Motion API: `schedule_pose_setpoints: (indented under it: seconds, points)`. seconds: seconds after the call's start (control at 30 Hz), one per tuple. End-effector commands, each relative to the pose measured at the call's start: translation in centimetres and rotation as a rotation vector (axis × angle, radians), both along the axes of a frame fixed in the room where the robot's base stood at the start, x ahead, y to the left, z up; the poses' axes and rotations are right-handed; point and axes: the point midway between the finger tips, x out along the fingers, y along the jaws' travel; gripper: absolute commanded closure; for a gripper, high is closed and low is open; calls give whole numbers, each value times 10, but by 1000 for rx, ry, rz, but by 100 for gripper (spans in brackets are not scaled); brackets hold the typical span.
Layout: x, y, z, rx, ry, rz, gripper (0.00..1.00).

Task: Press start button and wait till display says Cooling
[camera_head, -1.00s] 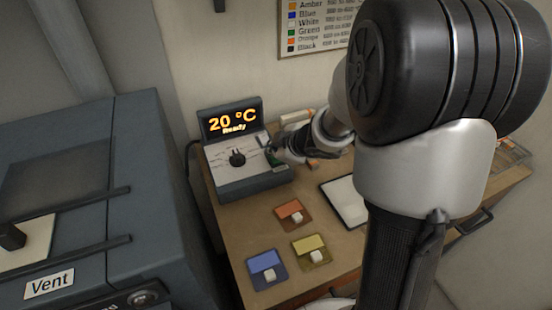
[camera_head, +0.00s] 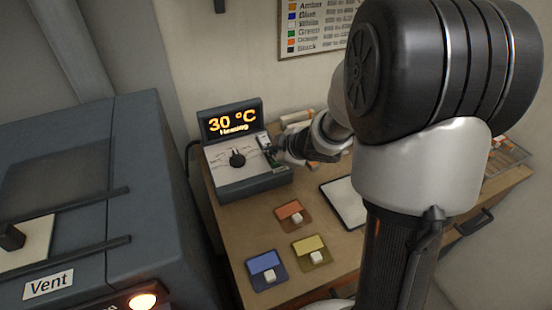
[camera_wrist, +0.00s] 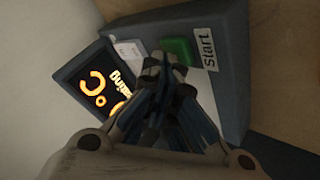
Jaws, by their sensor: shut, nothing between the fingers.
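In the head view my gripper (camera_head: 277,151) is at the box's right side.
A blue-grey oven (camera_head: 70,190) with a "Vent" label (camera_head: 48,284) stands at left, with a lit orange lamp (camera_head: 143,301). Orange (camera_head: 290,213), yellow (camera_head: 310,249) and blue (camera_head: 267,270) squares and a white-topped pad (camera_head: 345,201) lie on the table (camera_head: 225,225).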

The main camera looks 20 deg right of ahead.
Motion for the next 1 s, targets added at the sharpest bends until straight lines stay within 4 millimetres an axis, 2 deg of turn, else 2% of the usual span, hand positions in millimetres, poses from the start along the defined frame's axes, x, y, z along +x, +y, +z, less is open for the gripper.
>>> schedule_pose_setpoints:
  seconds: [0.37,0.77,1.0]
  points:
    - [0,0,-2,0,2,-1,100]
    - [0,0,16,0,1,0,100]
    - [0,0,15,0,1,0,100]
